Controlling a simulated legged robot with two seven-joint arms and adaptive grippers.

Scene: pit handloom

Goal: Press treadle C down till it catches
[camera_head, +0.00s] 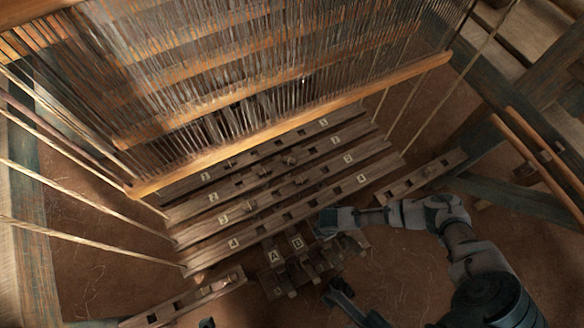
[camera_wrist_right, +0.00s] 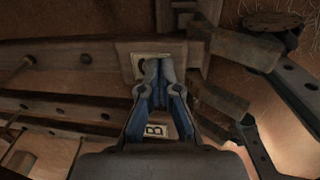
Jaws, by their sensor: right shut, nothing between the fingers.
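Treadle A (camera_head: 274,256) and treadle B (camera_head: 297,242) show their lettered plates at the bottom middle of the head view. Treadle C (camera_head: 336,258) lies to the right of B, with its plate end hidden by my right gripper (camera_head: 323,226). In the right wrist view, my right gripper (camera_wrist_right: 160,66) is shut and empty, its fingertips over a pale plate (camera_wrist_right: 138,68) whose letter is mostly covered. The plate of B shows below the fingers (camera_wrist_right: 155,130). Whether the tips touch the treadle, or how far it is down, I cannot tell.
Numbered lams (camera_head: 262,213) with slots cross behind the treadles. Above them hang the orange-edged heddle frames (camera_head: 300,128) and slanting cords (camera_head: 100,248). Wooden posts and beams (camera_head: 515,200) stand at the right. Bare earth floor (camera_head: 410,270) lies right of the treadles.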

